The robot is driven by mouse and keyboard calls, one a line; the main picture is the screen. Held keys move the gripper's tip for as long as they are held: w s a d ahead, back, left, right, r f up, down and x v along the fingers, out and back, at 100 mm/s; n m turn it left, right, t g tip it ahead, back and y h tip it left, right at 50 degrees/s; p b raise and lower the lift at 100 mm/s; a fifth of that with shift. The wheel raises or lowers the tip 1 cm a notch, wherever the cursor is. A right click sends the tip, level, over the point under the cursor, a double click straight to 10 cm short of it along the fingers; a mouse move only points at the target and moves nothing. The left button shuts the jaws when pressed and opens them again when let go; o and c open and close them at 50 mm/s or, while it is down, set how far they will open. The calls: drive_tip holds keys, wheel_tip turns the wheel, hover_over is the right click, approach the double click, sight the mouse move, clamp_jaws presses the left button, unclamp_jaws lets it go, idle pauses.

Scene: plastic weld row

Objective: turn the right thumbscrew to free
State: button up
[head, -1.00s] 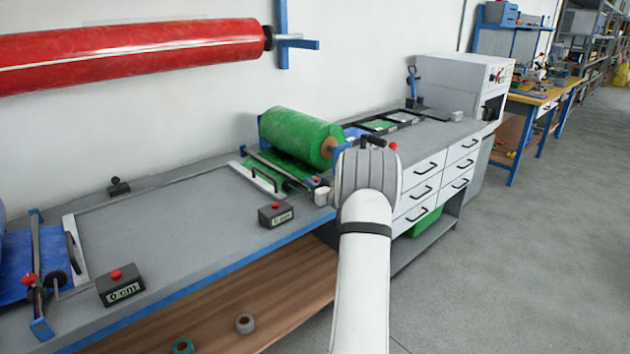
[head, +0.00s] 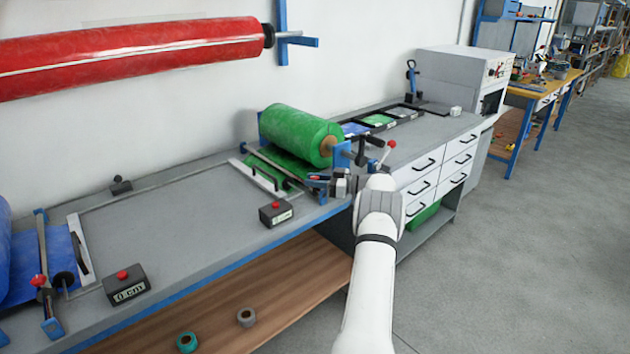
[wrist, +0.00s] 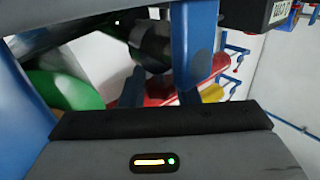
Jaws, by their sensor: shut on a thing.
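The green roll (head: 300,135) sits in its blue stand (head: 341,155) on the bench. My gripper (head: 341,184) is at the stand's front right end, below a black handle and a red-tipped lever (head: 385,152). In the wrist view a dark round part (wrist: 152,45), apparently the right thumbscrew, lies beyond my gripper's body, among blue bars (wrist: 200,45). My gripper is shut on it, though the contact itself is mostly hidden. I cannot tell how far the screw is turned.
A black box with a red button (head: 276,213) stands left of my gripper on the bench edge. Another display box (head: 125,285) stands farther left. White drawers (head: 425,175) are right of my arm. A red roll (head: 130,55) hangs on the wall. Open floor lies to the right.

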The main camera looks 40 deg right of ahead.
drive_tip(key=shift+n+g+y, duration=0.7)
drive_tip(key=shift+g+y, duration=0.1)
drive_tip(key=o, duration=0.9)
drive_tip(key=shift+o, duration=0.2)
drive_tip(key=v, duration=0.7)
drive_tip(key=shift+s+d, duration=0.25)
drive_tip(key=shift+d, duration=0.05)
